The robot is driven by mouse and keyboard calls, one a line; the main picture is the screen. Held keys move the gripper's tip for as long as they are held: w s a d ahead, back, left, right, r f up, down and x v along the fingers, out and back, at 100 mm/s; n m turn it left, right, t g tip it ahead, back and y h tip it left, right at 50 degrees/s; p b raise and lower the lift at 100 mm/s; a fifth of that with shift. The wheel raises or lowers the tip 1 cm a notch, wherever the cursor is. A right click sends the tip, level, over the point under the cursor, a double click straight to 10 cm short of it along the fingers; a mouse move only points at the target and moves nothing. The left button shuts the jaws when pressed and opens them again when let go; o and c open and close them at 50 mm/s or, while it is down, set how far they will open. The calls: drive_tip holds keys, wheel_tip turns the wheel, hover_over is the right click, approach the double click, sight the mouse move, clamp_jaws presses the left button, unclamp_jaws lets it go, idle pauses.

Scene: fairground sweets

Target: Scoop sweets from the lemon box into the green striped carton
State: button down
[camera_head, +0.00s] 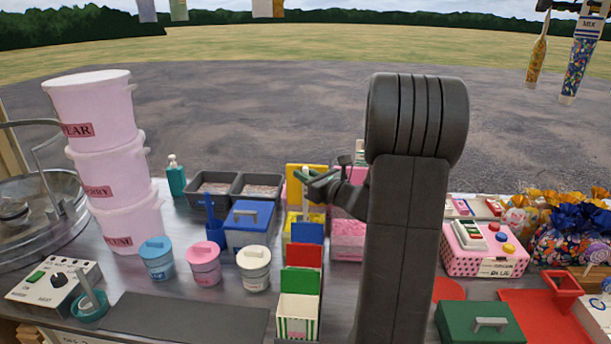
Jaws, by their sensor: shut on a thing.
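The green striped carton (297,327) stands at the front middle of the counter, with a green back panel and a pale inside. The yellow box (294,171), which looks like the lemon box, is farther back with its yellow panel upright; its contents are hidden. My gripper (308,178) is in front of that panel, reaching in from the right. It is shut on a pale, upright thing (306,196) that looks like a scoop handle. The lower end of this thing is hard to make out, and I cannot tell whether it holds sweets.
Red (305,256) and blue (308,233) cartons stand behind the green one. A pink box (348,228) is right of the yellow box, partly hidden by my arm. Lidded tubs (254,277) and a blue box (248,233) stand left. A dark mat (185,318) lies clear at front left.

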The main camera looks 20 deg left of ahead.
sight(306, 167)
drive_tip(key=shift+s+d+f+b, duration=0.1)
drive_tip(key=shift+d+f+b, duration=0.05)
drive_tip(key=shift+f+b, duration=1.85)
drive_tip(key=shift+r+p, duration=3.1)
drive_tip(key=shift+r, duration=0.9)
